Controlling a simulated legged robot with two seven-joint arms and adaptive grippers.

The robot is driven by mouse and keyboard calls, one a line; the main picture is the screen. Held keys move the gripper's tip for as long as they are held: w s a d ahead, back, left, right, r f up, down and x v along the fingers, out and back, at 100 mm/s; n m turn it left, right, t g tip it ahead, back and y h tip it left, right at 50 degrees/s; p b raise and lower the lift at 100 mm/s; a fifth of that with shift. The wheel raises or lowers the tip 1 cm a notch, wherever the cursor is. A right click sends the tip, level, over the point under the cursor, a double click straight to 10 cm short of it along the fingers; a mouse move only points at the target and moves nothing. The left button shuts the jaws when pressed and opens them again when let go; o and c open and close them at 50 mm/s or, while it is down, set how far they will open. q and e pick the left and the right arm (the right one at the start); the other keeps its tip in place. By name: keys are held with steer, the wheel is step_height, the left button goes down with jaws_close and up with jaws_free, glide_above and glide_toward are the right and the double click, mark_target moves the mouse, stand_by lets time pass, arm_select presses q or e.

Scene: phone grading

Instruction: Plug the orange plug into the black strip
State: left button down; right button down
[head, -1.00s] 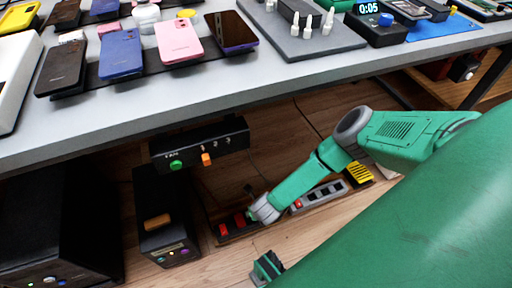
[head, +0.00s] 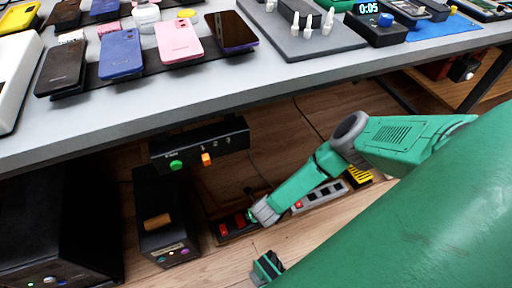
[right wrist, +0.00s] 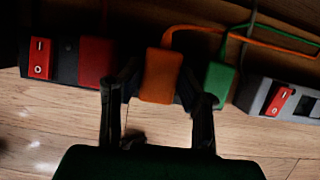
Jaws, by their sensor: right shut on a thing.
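The orange plug (right wrist: 160,76) is between the two dark fingers of my right gripper (right wrist: 158,88) in the right wrist view, and the gripper is shut on it. The plug overlaps the black strip (right wrist: 67,62); I cannot tell if it is fully seated. An orange cord runs from the plug to the right. On the strip, a red switch and a red plug (right wrist: 96,61) are to its left, and a green plug (right wrist: 219,84) is to its right. In the head view the black strip (head: 228,238) is partly hidden by my right wrist.
A grey strip (head: 321,194) with a red switch lies to the right on the wooden floor. A yellow-and-black block (head: 358,176) is beyond it. The table edge (head: 215,95) and an under-table panel (head: 200,145) are above. Black towers (head: 165,215) stand at left.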

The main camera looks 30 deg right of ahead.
steer(key=shift+f, duration=0.7)
steer(key=c, duration=1.1)
jaws_free()
steer(key=shift+o, duration=0.2)
steer(key=v, duration=1.1)
steer(key=shift+r, duration=0.4)
steer(key=shift+s, duration=0.2)
